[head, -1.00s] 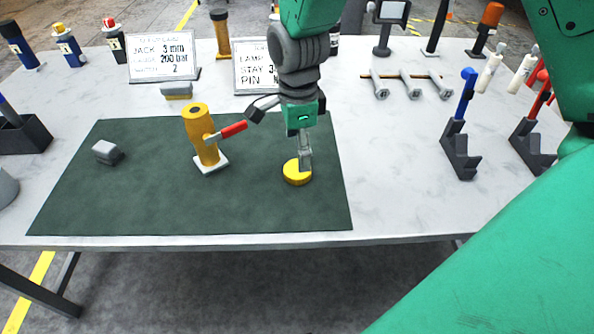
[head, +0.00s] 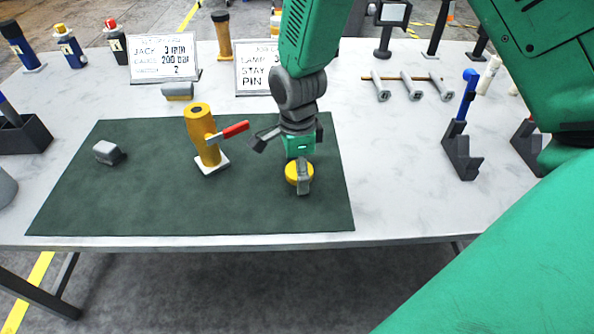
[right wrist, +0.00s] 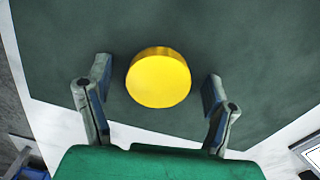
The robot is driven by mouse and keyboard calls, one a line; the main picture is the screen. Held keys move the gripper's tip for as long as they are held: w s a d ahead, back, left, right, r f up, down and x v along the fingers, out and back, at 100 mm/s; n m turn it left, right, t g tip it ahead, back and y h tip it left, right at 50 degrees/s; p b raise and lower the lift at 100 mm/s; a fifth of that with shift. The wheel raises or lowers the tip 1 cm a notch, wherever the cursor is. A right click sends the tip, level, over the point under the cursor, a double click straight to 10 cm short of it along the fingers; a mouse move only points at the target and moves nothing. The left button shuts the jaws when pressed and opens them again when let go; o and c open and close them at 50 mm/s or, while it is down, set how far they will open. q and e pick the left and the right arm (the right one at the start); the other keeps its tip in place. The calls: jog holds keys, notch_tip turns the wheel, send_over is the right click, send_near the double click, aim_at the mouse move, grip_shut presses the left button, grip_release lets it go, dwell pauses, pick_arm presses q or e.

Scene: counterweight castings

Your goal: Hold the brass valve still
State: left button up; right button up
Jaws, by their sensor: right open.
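The brass valve (head: 201,130) stands upright on a small white base on the green mat, with a red-handled lever (head: 232,131) pointing right. My right gripper (head: 288,160) is to its right, apart from the valve body, with its fingers spread. A round yellow disc (head: 291,172) lies below the gripper, partly hidden by one finger. In the right wrist view the disc (right wrist: 158,80) sits between the open fingers, with a gap on each side. The valve is not seen in the right wrist view. My left gripper is not in view.
A small grey block (head: 107,152) lies on the left of the green mat (head: 130,205). Signs (head: 163,58) and bottles stand behind. A blue-handled stand (head: 461,140) is to the right. The mat's front middle is clear.

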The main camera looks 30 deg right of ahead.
jog(key=shift+d, duration=0.25)
jog(key=c, duration=0.9)
jog(key=shift+o, duration=0.2)
jog(key=shift+a+r, duration=0.1)
jog(key=shift+r, duration=0.1)
notch_tip(320, 180, up, 10)
jog(key=p, duration=0.1)
jog(key=shift+f, duration=0.2)
